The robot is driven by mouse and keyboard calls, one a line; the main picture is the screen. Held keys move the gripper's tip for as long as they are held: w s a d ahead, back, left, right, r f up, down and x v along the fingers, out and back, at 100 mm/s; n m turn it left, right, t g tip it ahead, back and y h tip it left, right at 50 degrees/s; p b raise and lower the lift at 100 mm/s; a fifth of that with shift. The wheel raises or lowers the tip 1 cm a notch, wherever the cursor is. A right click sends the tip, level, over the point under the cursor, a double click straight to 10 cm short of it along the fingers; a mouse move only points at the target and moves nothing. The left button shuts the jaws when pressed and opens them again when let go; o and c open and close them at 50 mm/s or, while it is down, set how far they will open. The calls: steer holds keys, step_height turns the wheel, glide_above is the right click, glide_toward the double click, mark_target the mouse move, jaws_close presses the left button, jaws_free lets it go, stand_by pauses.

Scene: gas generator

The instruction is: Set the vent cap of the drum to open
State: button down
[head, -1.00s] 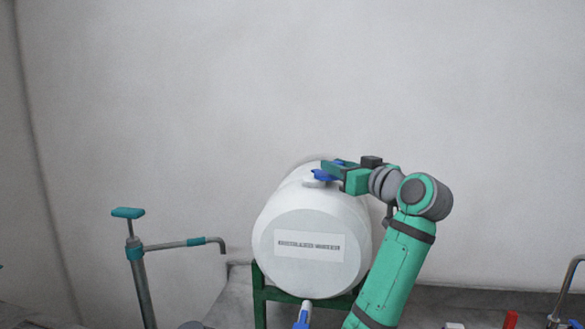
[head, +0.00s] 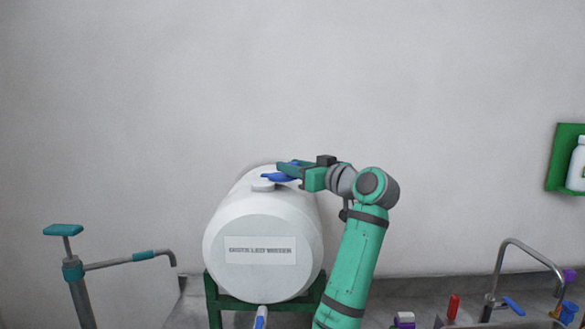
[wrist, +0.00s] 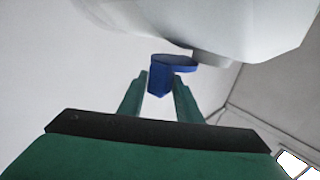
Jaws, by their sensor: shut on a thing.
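The white drum (head: 262,232), labelled "DISTILLED WATER", lies on its side on a green stand (head: 213,303). A pale round neck (head: 263,185) is on its top. The blue vent cap handle (head: 278,178) sticks out to the right of the neck. My gripper (head: 292,173) reaches over the drum's top from the right and is shut on this handle. In the wrist view, the blue handle (wrist: 171,65) shows between my two finger tips (wrist: 160,88), with the drum (wrist: 215,22) beyond. Whether the cap is turned open cannot be told.
A blue-handled tap (head: 261,316) is low on the drum's front. A hand pump (head: 75,270) with a bent spout stands at the left. A curved metal tap (head: 520,250) and small coloured items are at the right. A green wall holder (head: 563,150) carries a white bottle (head: 577,165).

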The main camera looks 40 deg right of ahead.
steer(key=shift+d, duration=0.2)
steer(key=c, duration=1.5)
jaws_free()
steer(key=shift+a, duration=0.1)
steer(key=s, duration=1)
steer(key=shift+s, duration=0.35)
